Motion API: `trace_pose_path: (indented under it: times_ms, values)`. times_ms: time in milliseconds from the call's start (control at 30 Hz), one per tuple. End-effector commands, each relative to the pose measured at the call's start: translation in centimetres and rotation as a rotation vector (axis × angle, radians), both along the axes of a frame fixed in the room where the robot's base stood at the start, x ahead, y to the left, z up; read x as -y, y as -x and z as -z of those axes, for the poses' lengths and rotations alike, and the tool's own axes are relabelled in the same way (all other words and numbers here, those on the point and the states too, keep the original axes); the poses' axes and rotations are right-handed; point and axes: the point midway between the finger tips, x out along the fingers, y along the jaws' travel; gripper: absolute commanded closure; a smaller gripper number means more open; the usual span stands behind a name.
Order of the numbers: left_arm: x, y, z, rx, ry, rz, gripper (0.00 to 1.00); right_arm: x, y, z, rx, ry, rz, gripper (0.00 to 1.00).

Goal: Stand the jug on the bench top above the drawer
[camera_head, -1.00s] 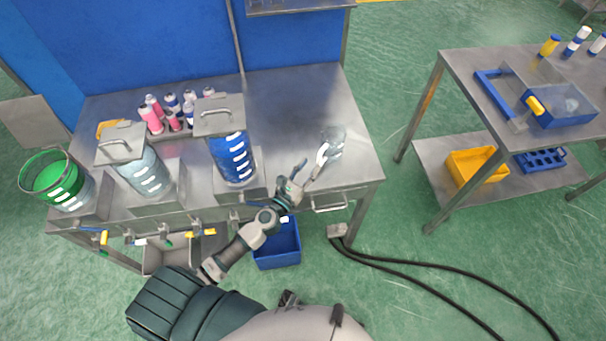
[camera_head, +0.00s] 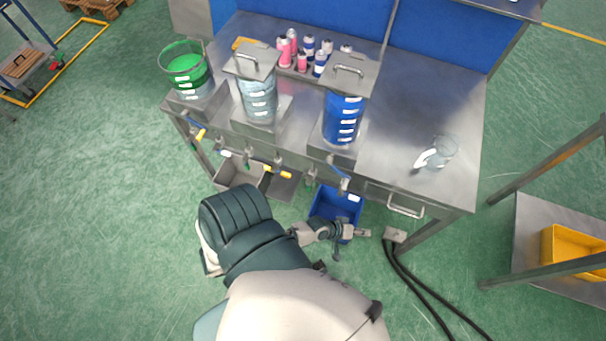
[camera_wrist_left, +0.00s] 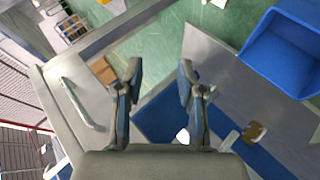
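The clear jug (camera_head: 444,151) stands on the right part of the steel bench top (camera_head: 415,105), above the drawer front with its bar handle (camera_head: 405,207). It looks upright, its pale handle toward the left. My left gripper (camera_head: 354,244) is off the bench, low in front of its front edge, left of the drawer handle and well apart from the jug. In the left wrist view the fingers of my left gripper (camera_wrist_left: 160,72) are spread with nothing between them. A bar handle (camera_wrist_left: 80,104) shows left of them. My right gripper is not in view.
Three tanks, green (camera_head: 188,72), clear (camera_head: 259,95) and blue (camera_head: 342,116), stand along the bench left of the jug. Small bottles (camera_head: 302,52) stand behind them. A blue bin (camera_head: 326,204) is below the bench edge. Black cables (camera_head: 420,290) lie on the floor.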

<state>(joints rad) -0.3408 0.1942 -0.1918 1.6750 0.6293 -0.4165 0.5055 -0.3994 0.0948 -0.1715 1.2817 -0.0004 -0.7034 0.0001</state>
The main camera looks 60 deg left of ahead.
Motion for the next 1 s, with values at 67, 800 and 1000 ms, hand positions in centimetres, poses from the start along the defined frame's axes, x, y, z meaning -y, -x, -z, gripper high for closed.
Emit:
trace_pose_path:
  times_ms: [67, 800, 1000]
  values:
    - [-1.2, 5.2, 6.9, -0.123, -0.251, 0.161, 0.62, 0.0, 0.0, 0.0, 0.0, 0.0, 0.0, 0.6]
    - [-6.0, 21.5, 18.9, -0.458, -0.78, 0.752, 0.62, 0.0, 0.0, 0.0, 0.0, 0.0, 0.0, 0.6]
    - [-6.0, 21.5, 18.9, -0.458, -0.781, 0.751, 0.62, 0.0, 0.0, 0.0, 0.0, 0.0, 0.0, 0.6]
